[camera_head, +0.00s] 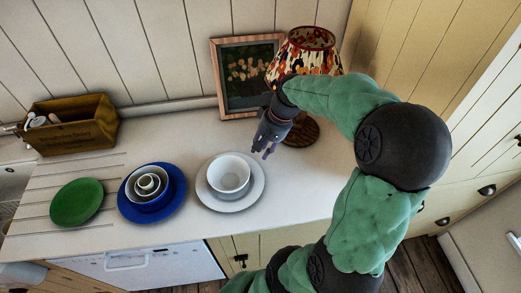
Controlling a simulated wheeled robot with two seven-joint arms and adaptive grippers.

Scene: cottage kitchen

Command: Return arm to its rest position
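My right arm comes in from the bottom right and bends back over the counter. My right gripper (262,151) hangs above the counter, in front of the lamp and up and to the right of the white bowl (229,174). Its two small fingertips look apart, with nothing between them. The white bowl sits on a white plate (256,197). My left gripper is not in view.
A blue plate (126,208) holds nested bowls, left of the white plate. A green plate (76,201) lies farther left. A wooden box (80,138) stands behind. A picture frame (217,75) and patterned-shade lamp (311,38) stand close behind my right gripper.

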